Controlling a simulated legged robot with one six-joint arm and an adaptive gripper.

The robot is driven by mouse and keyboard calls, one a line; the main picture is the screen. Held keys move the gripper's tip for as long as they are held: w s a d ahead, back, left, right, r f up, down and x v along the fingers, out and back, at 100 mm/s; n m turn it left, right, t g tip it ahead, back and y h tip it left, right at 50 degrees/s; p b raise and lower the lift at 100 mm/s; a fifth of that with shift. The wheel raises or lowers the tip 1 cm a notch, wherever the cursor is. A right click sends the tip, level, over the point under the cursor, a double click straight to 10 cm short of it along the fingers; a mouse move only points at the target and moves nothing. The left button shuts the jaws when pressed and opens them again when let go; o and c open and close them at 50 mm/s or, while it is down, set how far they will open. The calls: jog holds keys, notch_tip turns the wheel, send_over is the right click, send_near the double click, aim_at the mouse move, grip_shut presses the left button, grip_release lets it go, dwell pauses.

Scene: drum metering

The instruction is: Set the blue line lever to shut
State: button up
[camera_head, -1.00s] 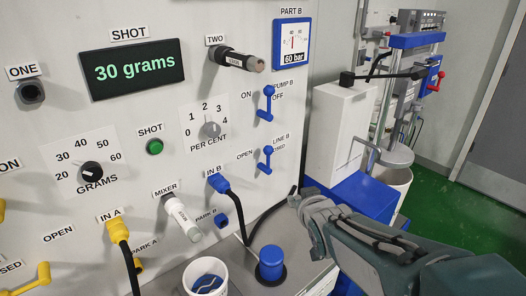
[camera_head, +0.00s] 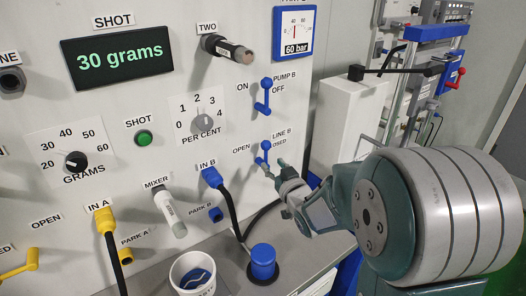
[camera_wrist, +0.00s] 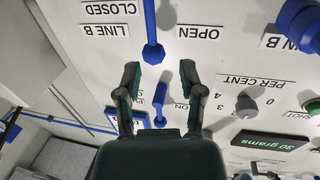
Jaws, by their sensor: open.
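The blue LINE B lever (camera_head: 265,148) is on the white panel, below the PUMP B lever. My gripper (camera_head: 275,171) is close to the lever. Its two fingers (camera_wrist: 159,74) are spread, with the lever in line with the gap. I see no contact.
The blue PUMP B lever (camera_head: 263,97) is just above. The IN B plug (camera_head: 212,178) and its black cable are to the lower left. A white cabinet (camera_head: 340,118) is at right.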

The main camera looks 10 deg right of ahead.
aim_at(266, 151)
jog(key=w, duration=0.7)
jog(key=shift+d, duration=0.1)
jog(key=shift+w, duration=0.15)
jog(key=shift+w+a, duration=0.1)
jog(key=shift+a, duration=0.45)
jog(key=shift+d, duration=0.1)
grip_shut()
jog(key=shift+d, duration=0.15)
